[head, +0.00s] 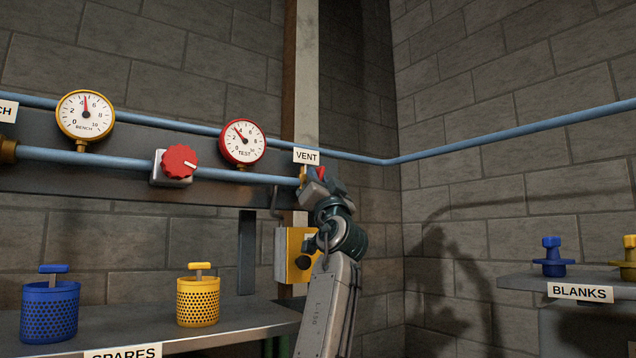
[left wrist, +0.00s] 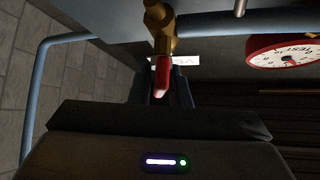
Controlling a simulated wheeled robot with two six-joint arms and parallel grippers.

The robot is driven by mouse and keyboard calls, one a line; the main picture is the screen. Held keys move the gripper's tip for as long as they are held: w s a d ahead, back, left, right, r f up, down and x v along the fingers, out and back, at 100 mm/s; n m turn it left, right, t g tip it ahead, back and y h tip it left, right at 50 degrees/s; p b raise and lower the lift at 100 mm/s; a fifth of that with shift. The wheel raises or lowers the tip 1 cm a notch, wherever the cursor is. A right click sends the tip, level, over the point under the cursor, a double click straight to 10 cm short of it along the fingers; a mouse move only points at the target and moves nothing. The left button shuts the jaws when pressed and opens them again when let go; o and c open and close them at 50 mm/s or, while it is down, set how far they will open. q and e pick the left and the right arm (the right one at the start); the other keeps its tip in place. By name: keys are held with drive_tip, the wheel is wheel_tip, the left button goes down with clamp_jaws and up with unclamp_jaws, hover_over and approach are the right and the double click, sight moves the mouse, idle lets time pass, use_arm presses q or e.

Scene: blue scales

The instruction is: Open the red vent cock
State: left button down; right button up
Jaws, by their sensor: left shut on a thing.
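The red vent cock (head: 320,173) is at the right end of the blue pipe, under the VENT label (head: 306,156). My left gripper (head: 314,183) is at the cock and hides most of it in the head view. In the left wrist view the cock's brass body (left wrist: 160,24) hangs from the pipe, and its red lever (left wrist: 162,76) points toward the gripper. My left gripper (left wrist: 166,92) is shut on the red lever; its fingertips are dark and partly hidden. My right gripper is in neither view.
A red knob (head: 179,162) sits on the pipe left of the cock. The red TEST gauge (head: 242,141) and yellow BENCH gauge (head: 85,121) stand above. A yellow box (head: 295,255) hangs below the cock. Blue (head: 50,312) and yellow (head: 198,301) baskets stand on the lower shelf.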

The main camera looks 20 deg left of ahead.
use_arm(q)
drive_tip(key=shift+f+n+g+y, duration=0.1)
drive_tip(key=shift+n+g+y, duration=1.2)
drive_tip(key=shift+n, duration=0.7)
drive_tip(key=shift+n+g+y, duration=0.9)
drive_tip(key=shift+n+y, duration=0.7)
drive_tip(key=shift+n, duration=0.4)
drive_tip(key=shift+n+g+y, duration=0.5)
drive_tip(key=shift+n+g, duration=0.1)
drive_tip(key=c, duration=1.5)
unclamp_jaws()
drive_tip(key=shift+w, duration=0.1)
drive_tip(key=b+v, duration=0.6)
drive_tip(key=v, duration=0.4)
drive_tip(key=shift+s+d+f, duration=0.15)
drive_tip(key=shift+s+f, duration=0.1)
drive_tip(key=shift+f, duration=0.05)
